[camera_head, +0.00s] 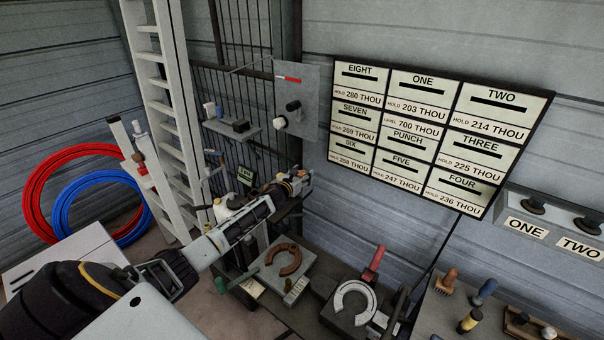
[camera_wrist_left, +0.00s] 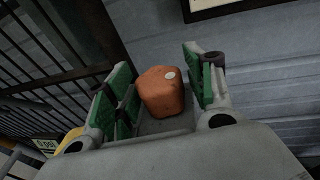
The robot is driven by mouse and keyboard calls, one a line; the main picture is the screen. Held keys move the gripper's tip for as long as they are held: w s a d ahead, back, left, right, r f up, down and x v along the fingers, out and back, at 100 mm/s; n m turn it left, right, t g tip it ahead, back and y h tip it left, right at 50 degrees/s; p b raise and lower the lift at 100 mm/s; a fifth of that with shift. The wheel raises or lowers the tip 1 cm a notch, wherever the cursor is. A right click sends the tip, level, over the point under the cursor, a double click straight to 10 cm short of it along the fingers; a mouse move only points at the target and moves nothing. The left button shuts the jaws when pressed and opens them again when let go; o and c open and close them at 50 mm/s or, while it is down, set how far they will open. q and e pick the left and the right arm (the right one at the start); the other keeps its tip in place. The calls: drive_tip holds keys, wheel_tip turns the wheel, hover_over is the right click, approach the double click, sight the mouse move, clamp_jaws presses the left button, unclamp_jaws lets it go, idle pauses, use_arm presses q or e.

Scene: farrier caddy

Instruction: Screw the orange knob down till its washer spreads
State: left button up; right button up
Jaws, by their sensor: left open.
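The orange knob (camera_wrist_left: 162,94) is a rounded block with a pale dot on its face. In the left wrist view it sits between the green-padded fingers of my left gripper (camera_wrist_left: 157,68). The gripper is open around the knob, and a narrow gap shows beside the right finger. In the head view my left gripper (camera_head: 296,185) reaches in from the left to the space below a grey wall panel, and it mostly hides the knob. The washer cannot be seen in either view. My right gripper is not in view.
A grey plate with a brown horseshoe (camera_head: 283,260) lies below my left gripper. Another plate with a pale horseshoe (camera_head: 354,300) and a red-handled tool (camera_head: 374,262) are to the right. A ladder (camera_head: 165,110) and a dark wire grid (camera_head: 240,80) stand behind. A labelled board (camera_head: 408,133) hangs right.

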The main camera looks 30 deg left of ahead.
sight(299, 176)
use_arm(q)
drive_tip(key=shift+s, duration=0.15)
drive_tip(key=shift+s+d+r, duration=0.1)
drive_tip(key=shift+s+r, duration=0.1)
drive_tip(key=shift+s, duration=1.2)
drive_tip(key=shift+s+d+r, duration=0.1)
drive_tip(key=shift+s+r, duration=0.15)
drive_tip(key=shift+s, duration=1)
drive_tip(key=shift+s+d+r, duration=0.1)
drive_tip(key=shift+s+r, duration=0.1)
drive_tip(key=shift+s, duration=1)
drive_tip(key=shift+w, duration=0.1)
